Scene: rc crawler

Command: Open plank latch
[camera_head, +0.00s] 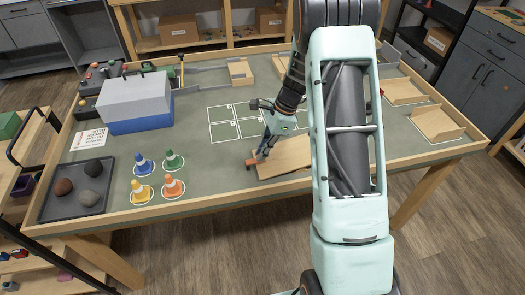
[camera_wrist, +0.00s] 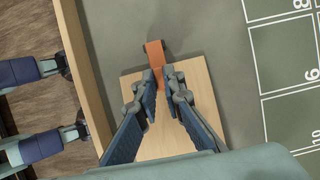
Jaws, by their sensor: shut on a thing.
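The orange latch (camera_wrist: 155,52) lies at one end of a light wooden plank (camera_wrist: 198,84). In the head view, the latch (camera_head: 250,164) shows as a small reddish-brown piece at the left end of the plank (camera_head: 286,158), near the table's front edge. My gripper (camera_wrist: 160,78) reaches down over the plank, with its two blue fingers closed on the latch's near part. The latch's far end sticks out past the fingertips over the grey table surface. In the head view, my gripper (camera_head: 262,155) stands at the latch, and my arm hides the plank's right part.
The table's raised wooden rim (camera_wrist: 85,70) runs close beside the plank. A white-lined grid (camera_head: 236,122) lies behind it. Several small cones (camera_head: 173,188) and a dark tray with rocks (camera_head: 80,190) stand to the left. A blue-grey box (camera_head: 136,103) stands at the back left.

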